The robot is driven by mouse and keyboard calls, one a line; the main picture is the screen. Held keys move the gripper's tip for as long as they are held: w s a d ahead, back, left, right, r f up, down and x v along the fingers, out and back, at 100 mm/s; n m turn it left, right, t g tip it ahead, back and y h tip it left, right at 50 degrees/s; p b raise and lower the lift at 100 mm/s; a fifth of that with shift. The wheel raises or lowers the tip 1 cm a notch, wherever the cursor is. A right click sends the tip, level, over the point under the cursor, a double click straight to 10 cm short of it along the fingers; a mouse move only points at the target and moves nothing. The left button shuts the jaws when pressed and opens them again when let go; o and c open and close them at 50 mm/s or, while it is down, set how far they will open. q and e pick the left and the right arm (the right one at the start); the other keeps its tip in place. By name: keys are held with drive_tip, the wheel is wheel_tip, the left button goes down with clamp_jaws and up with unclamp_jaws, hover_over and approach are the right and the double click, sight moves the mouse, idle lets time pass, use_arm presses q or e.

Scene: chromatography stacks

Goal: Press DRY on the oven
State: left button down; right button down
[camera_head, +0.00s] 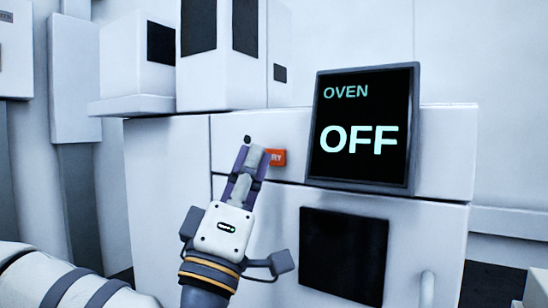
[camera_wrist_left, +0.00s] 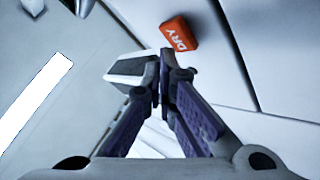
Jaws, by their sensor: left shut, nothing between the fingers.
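The oven (camera_head: 455,150) is a white cabinet with a dark display (camera_head: 360,128) that reads "OVEN OFF". The orange-red DRY button (camera_head: 277,157) sits on its front panel, left of the display, and is partly covered by my gripper in the head view. My left gripper (camera_head: 251,150) is shut and empty, its fingertips just left of the button in that view. In the left wrist view the DRY button (camera_wrist_left: 179,34) is fully visible, just beyond and slightly right of the closed fingertips (camera_wrist_left: 161,66). I cannot tell whether they touch it. My right gripper is not in view.
The oven door has a dark window (camera_head: 343,255) and a handle (camera_head: 427,289) at lower right. White instrument boxes (camera_head: 218,82) with dark panels stand on top at the left. Bare wall is at the right.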

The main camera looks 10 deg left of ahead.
use_arm(q)
drive_tip(key=shift+w+d, duration=0.1)
drive_tip(key=shift+w, duration=0.2)
drive_tip(key=shift+w+d, duration=0.15)
drive_tip(key=shift+w, duration=0.25)
idle(0.5)
drive_tip(key=shift+s, duration=0.1)
drive_tip(key=shift+s+a+p, duration=0.3)
drive_tip(key=shift+s, duration=0.4)
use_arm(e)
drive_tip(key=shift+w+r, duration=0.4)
